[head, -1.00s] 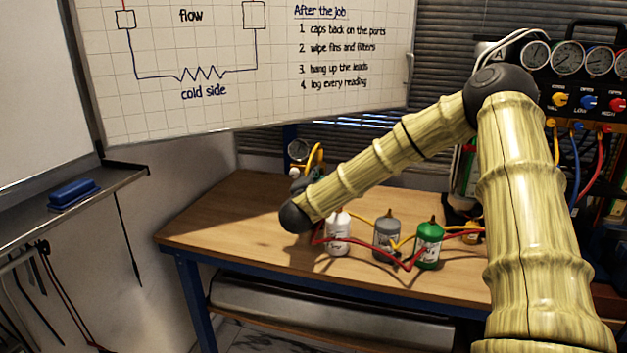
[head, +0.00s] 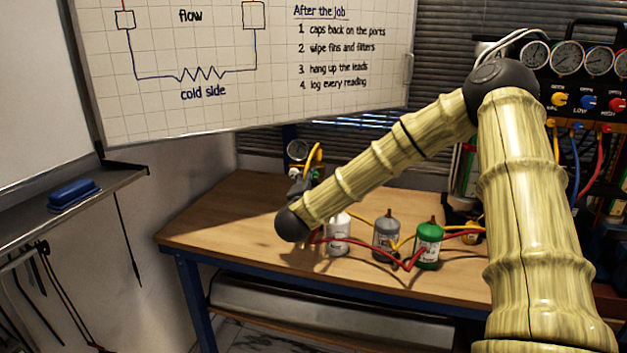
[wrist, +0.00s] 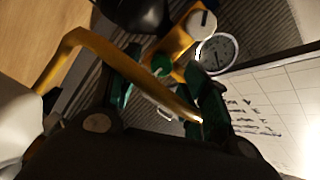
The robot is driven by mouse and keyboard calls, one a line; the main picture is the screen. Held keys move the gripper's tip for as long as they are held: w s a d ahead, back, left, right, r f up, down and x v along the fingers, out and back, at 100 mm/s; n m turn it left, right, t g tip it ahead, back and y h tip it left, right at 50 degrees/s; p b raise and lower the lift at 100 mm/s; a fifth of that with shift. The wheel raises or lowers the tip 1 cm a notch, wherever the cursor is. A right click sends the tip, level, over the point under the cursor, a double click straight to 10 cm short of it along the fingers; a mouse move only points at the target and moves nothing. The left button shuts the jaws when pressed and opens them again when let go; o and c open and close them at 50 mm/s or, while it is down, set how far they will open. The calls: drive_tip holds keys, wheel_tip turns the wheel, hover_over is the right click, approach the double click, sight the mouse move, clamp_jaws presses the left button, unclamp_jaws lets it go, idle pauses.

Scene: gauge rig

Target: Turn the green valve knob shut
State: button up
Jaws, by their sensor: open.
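The green valve knob (wrist: 161,65) shows in the wrist view as a small green round piece on a brass body, beyond my fingers and partly covered by a yellow hose. My gripper (wrist: 163,82) is open, its two dark green fingers on either side of the knob's direction. I cannot tell how far the fingertips are from the knob. In the head view, my dark gripper (head: 298,187) is mostly hidden by my wrist, beside the brass fitting under a gauge (head: 298,150). The green knob cannot be made out there.
A yellow hose (wrist: 82,36) crosses close in front of my fingers. A white bottle (head: 339,236), a grey bottle (head: 386,240) and a green bottle (head: 428,247) stand on the wooden bench (head: 215,225) among red and yellow hoses. The bench's left part is clear.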

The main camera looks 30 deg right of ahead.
drive_tip(key=v, duration=0.9)
drive_tip(key=shift+d, duration=0.1)
